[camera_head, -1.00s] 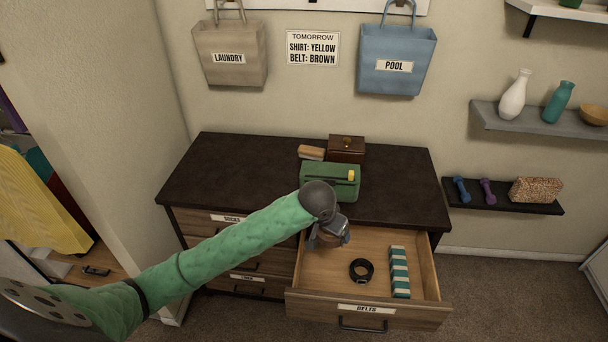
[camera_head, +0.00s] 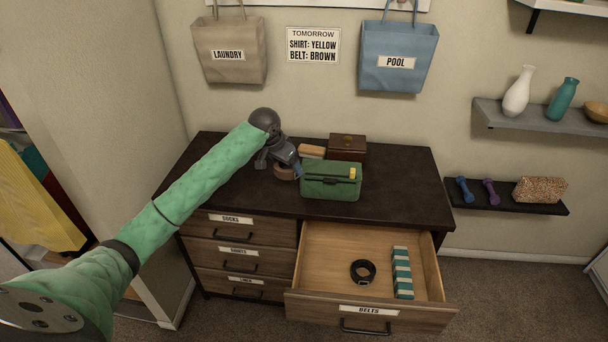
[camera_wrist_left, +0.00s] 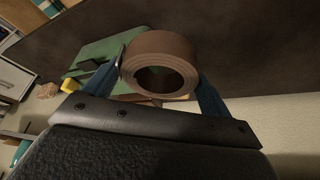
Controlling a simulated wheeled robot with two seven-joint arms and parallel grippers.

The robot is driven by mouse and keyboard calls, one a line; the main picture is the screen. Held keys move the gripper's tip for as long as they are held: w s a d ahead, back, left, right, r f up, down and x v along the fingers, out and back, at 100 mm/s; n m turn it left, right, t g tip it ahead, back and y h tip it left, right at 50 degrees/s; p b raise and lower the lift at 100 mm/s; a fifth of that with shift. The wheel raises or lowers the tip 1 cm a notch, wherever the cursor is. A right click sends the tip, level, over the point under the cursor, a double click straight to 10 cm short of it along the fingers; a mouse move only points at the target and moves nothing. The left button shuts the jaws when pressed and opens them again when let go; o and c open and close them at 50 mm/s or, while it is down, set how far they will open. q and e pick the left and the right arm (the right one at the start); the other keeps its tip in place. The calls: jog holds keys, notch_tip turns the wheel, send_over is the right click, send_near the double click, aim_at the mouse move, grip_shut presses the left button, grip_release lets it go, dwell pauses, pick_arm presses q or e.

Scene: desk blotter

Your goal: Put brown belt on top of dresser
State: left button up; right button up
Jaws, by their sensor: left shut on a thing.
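My left gripper (camera_head: 286,166) is over the back left part of the dark dresser top (camera_head: 235,185), left of the green box. It is shut on the rolled brown belt (camera_head: 284,173). In the left wrist view the brown belt (camera_wrist_left: 160,65) shows as a coil between the two blue-grey fingers. In the head view the coil is low, close to the dresser top; I cannot tell whether it touches. My right gripper is not in view.
A green box (camera_head: 330,186), a wooden block (camera_head: 311,152) and a brown box (camera_head: 346,147) stand on the dresser. The belts drawer (camera_head: 320,265) is open, holding a black belt (camera_head: 362,271) and a teal striped item (camera_head: 402,272). The dresser's left front is clear.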

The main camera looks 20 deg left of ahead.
pick_arm(q)
jog(key=w+a+f+m+h, duration=0.1)
jog(key=w+a+m, duration=0.2)
jog(key=a+m, duration=0.15)
jog(key=m+g+h+p, duration=0.1)
jog(key=m+g+p, duration=0.1)
jog(key=m, duration=0.1)
send_near(282, 187)
jog(key=shift+w+d+f+n, duration=0.25)
jog(key=shift+w+d, duration=0.3)
jog(key=shift+d, duration=0.15)
jog(key=shift+f+p, duration=0.65)
jog(key=shift+f, duration=1.75)
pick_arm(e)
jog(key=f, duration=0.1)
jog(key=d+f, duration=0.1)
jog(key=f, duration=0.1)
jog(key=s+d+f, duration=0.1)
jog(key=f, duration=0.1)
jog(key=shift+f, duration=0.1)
pick_arm(q)
jog(key=o, duration=0.9)
jog(key=shift+f, duration=0.1)
jog(key=shift+o, duration=0.2)
